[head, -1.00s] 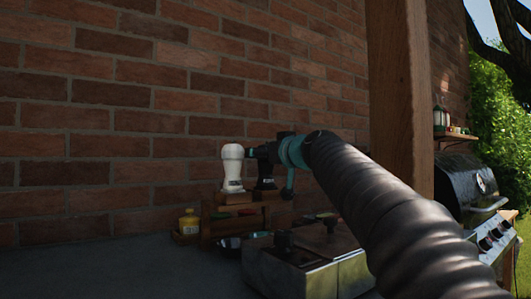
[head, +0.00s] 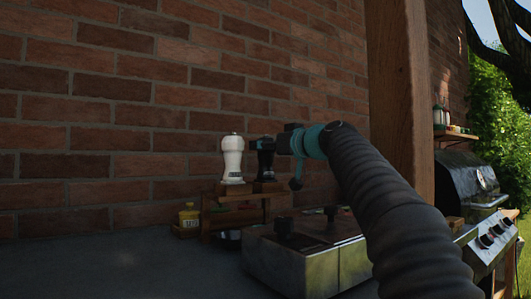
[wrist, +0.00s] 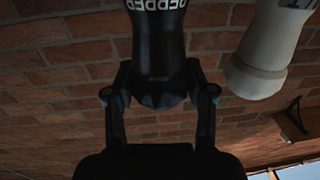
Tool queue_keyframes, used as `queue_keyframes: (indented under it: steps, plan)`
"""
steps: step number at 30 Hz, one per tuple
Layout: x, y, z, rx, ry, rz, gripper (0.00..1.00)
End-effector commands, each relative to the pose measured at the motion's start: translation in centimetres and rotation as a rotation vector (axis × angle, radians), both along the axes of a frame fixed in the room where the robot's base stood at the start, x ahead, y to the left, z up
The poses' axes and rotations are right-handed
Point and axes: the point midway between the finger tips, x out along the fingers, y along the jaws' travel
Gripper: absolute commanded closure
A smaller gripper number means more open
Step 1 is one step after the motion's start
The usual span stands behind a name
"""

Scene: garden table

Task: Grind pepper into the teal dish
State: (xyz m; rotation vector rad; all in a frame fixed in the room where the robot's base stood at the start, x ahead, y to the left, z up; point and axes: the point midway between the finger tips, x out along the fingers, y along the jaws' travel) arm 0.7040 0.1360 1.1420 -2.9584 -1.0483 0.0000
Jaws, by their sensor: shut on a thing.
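The black pepper mill (head: 265,163) stands upright at the wooden rack by the brick wall, just right of the white mill (head: 233,158). My gripper (head: 262,145) reaches it from the right and is shut around its upper part. In the wrist view the mill (wrist: 160,45) appears upside down, with its "PEPPER" lettering at the top edge and my gripper's fingers (wrist: 160,95) on both sides. I cannot make out the teal dish in either current view.
The wooden rack (head: 235,217) holds the mills above the grey counter (head: 110,262). A yellow jar (head: 189,215) stands at its left. A metal box with dark knobs (head: 300,262) is in front, below my arm. A wooden post (head: 400,110) and a grill (head: 470,180) are at right.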

Motion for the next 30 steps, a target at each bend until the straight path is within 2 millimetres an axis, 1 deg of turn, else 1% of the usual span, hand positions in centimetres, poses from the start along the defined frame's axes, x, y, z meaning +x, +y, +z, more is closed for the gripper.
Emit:
queue_keyframes:
  steps: [3,11,21,22,23,24,25,30]
  plan:
    - [0.02,0.0,-0.06,-0.003,0.002,-0.005,0.8]
    - [0.05,-0.03,-0.08,-0.003,0.0,0.109,0.8]
    - [-0.08,0.07,-0.05,-0.003,0.0,0.119,0.8]
    - [-0.08,0.07,-0.05,-0.003,0.0,0.119,0.38]
    - [-0.08,0.07,-0.05,-0.003,0.0,0.119,0.31]
    - [-0.08,0.07,-0.05,-0.003,0.0,0.118,0.21]
    - [-0.07,0.06,-0.04,-0.003,0.0,0.118,0.19]
    - [-0.07,0.05,-0.04,-0.003,0.0,0.118,0.19]
